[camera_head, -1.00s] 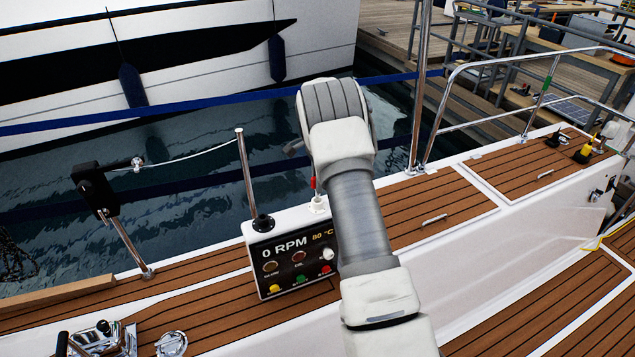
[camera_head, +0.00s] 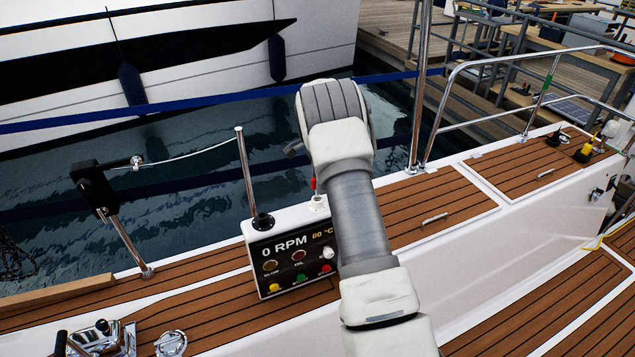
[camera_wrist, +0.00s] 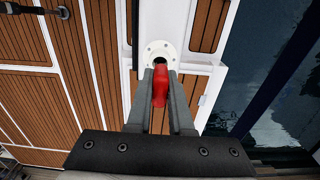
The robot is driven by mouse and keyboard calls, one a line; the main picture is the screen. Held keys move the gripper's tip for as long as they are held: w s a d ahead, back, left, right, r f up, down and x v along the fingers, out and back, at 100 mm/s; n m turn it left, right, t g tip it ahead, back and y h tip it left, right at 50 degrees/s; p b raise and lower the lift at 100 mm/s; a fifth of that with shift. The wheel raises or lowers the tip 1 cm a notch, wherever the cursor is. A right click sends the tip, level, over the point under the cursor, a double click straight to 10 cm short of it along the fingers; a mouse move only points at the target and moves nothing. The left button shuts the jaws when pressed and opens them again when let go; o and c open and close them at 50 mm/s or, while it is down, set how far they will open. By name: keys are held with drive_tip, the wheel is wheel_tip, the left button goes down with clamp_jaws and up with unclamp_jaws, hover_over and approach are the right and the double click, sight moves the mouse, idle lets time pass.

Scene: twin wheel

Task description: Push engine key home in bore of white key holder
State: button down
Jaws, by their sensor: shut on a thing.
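The engine key (camera_wrist: 160,88) is red and sits between the two grey fingers of my gripper (camera_wrist: 161,80) in the wrist view. My gripper is shut on it. The white key holder (camera_wrist: 152,47) is a round flange with small holes, just beyond the fingertips. Its dark bore shows at the key's far end. The key's far end overlaps the bore's near edge; how deep it sits cannot be told. In the head view a bit of the red key (camera_head: 313,184) shows just above the white holder (camera_head: 318,204). My arm hides the gripper there.
An engine panel (camera_head: 292,262) reading 0 RPM and 80 °C, with several coloured buttons, stands below the holder. A black-based post (camera_head: 262,221) rises left of the holder. Metal rails (camera_head: 450,95) stand to the right. Water lies behind; teak deck (camera_head: 240,320) lies in front.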

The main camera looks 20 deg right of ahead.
drive_tip(key=shift+f+b, duration=0.8)
drive_tip(key=shift+f, duration=0.65)
drive_tip(key=c, duration=0.7)
unclamp_jaws()
drive_tip(key=shift+c, duration=0.2)
wheel_tip(320, 180, up, 18)
drive_tip(key=shift+f, duration=0.2)
